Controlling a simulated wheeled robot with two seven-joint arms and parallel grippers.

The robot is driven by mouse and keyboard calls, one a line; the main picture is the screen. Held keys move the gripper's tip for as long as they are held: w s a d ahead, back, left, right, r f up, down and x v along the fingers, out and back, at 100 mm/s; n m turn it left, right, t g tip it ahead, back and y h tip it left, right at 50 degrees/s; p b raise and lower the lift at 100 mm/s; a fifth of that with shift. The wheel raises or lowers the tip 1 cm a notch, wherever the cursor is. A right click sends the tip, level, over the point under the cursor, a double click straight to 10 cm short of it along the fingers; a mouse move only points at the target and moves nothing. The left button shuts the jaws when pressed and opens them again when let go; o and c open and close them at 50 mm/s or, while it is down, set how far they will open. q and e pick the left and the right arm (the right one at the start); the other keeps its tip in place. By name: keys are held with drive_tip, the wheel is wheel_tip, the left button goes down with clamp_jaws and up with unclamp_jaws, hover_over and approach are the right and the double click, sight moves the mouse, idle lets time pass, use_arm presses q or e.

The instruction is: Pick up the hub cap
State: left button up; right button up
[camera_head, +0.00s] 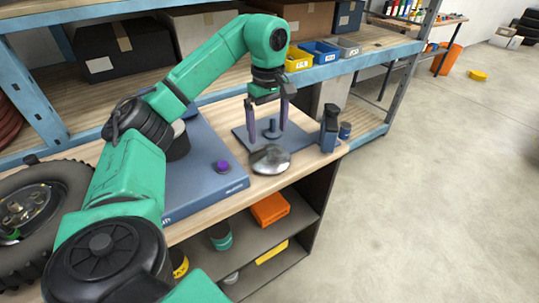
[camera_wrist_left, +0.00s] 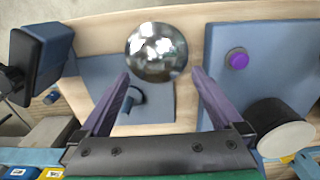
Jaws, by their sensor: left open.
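The hub cap (camera_head: 270,159) is a shiny silver dome near the front edge of the wooden workbench. In the left wrist view the hub cap (camera_wrist_left: 157,48) lies just beyond the fingertips, overlapping the edge of a blue-grey plate (camera_wrist_left: 155,112). Whether it rests partly on that plate is unclear. My left gripper (camera_head: 268,137) points down above the plate, behind the hub cap. Its two purple-grey fingers are spread wide with nothing between them; they also show in the left wrist view (camera_wrist_left: 161,73). My right gripper is not in view.
A short dark peg (camera_head: 271,130) stands on the plate. A dark upright device (camera_head: 329,129) stands right of it. A blue panel with a purple button (camera_head: 222,166) lies left. A tyre (camera_head: 45,215) is at far left. Shelves with bins stand behind; open floor is right.

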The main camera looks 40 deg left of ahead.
sight(269, 147)
use_arm(q)
drive_tip(key=f, duration=0.1)
drive_tip(key=w+f, duration=0.1)
drive_tip(key=shift+f+p, duration=0.35)
wheel_tip(269, 147, down, 4)
drive_tip(key=shift+s+f+p, duration=0.1)
drive_tip(key=shift+s+p, duration=0.05)
drive_tip(key=shift+p, duration=0.5)
drive_tip(key=shift+f, duration=0.15)
drive_tip(key=shift+c, duration=0.9)
drive_tip(key=shift+s, duration=0.1)
clamp_jaws()
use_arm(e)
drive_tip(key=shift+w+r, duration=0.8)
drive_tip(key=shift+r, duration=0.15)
